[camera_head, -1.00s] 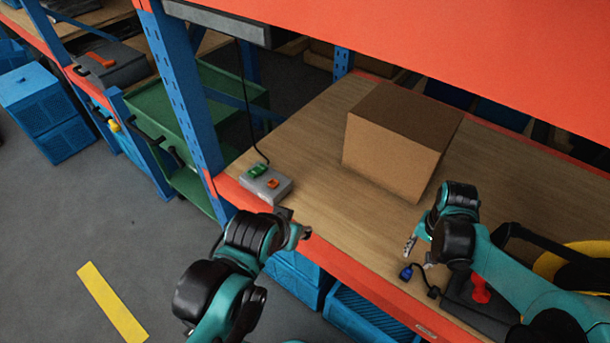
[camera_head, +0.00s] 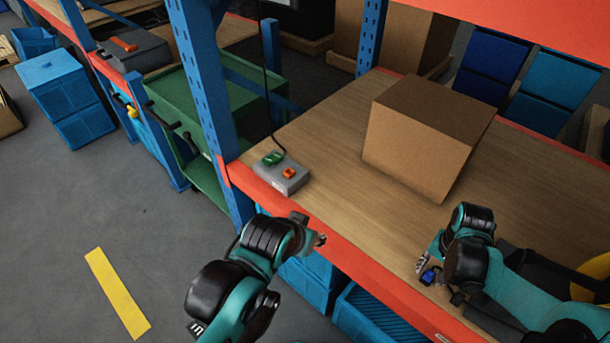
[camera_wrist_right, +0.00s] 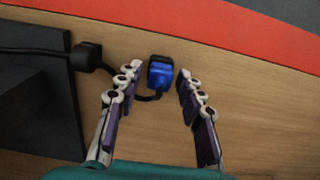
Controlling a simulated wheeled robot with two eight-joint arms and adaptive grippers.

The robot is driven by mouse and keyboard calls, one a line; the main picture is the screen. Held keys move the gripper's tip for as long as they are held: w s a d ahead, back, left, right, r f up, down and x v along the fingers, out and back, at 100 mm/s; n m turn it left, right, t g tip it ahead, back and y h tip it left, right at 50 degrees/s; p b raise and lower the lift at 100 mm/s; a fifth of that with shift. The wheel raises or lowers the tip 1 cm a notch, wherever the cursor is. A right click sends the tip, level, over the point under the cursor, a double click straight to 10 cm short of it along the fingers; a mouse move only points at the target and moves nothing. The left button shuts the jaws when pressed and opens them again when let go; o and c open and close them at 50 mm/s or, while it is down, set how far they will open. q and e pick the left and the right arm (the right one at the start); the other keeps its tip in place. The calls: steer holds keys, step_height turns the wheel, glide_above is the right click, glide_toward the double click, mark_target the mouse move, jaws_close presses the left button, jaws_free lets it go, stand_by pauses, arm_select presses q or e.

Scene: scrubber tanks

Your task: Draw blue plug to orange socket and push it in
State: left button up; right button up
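The blue plug (camera_head: 430,275) lies at the right end of the wooden shelf, near its red front edge. In the right wrist view the blue plug (camera_wrist_right: 161,73) sits at the far end of the gap between the open fingers of my right gripper (camera_wrist_right: 157,78), which shows no grip on it. In the head view my right gripper (camera_head: 428,270) is at the plug. The orange socket (camera_head: 289,173) is on top of a grey box (camera_head: 283,181), with a green plug (camera_head: 272,158) beside it. My left gripper (camera_head: 318,239) is in front of the shelf edge; its fingers are too small to read.
A cardboard box (camera_head: 424,140) stands on the shelf between the grey box and my right arm. A blue upright post (camera_head: 204,75) rises left of the grey box. The black cable (camera_wrist_right: 30,49) runs from the plug to a dark block. Bare wood lies between.

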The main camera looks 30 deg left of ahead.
jaws_close()
steer(key=shift+r+p, duration=0.8)
steer(key=shift+r, duration=0.3)
stand_by(0.4)
steer(key=shift+r+p, duration=1.55)
steer(key=shift+r, duration=0.4)
steer(key=shift+a, duration=0.1)
